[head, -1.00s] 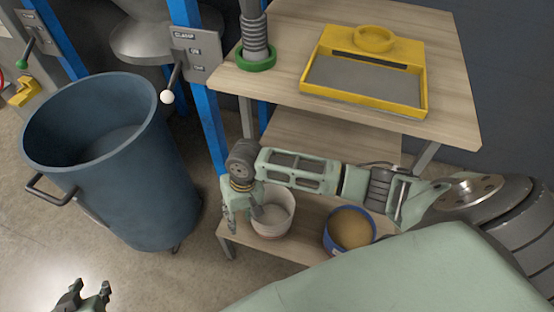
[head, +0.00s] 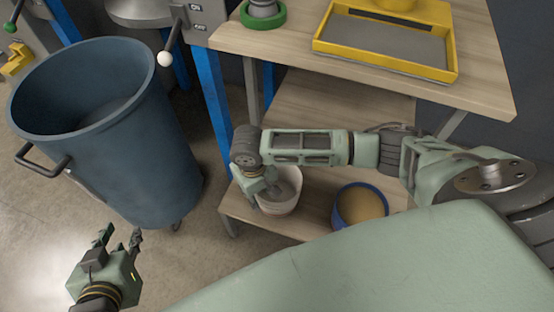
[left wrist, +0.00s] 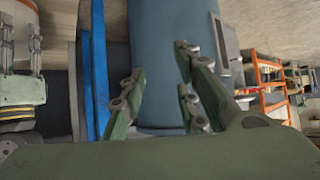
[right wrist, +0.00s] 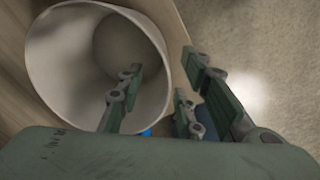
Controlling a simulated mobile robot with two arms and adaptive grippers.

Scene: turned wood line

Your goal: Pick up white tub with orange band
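The white tub (head: 289,201) stands on the low wooden shelf, partly hidden by my right gripper (head: 270,190). Whether any finger touches the wall I cannot tell. My left gripper (head: 120,238) is open and empty above the floor, and also shows open in the left wrist view (left wrist: 165,75).
A blue tub with tan contents (head: 360,207) stands right of the white tub on the low shelf (head: 317,212). A large blue bin (head: 130,150) stands at left. Above are a wooden table (head: 290,50) and a yellow tray (head: 450,65). Floor is clear between bin and shelf.

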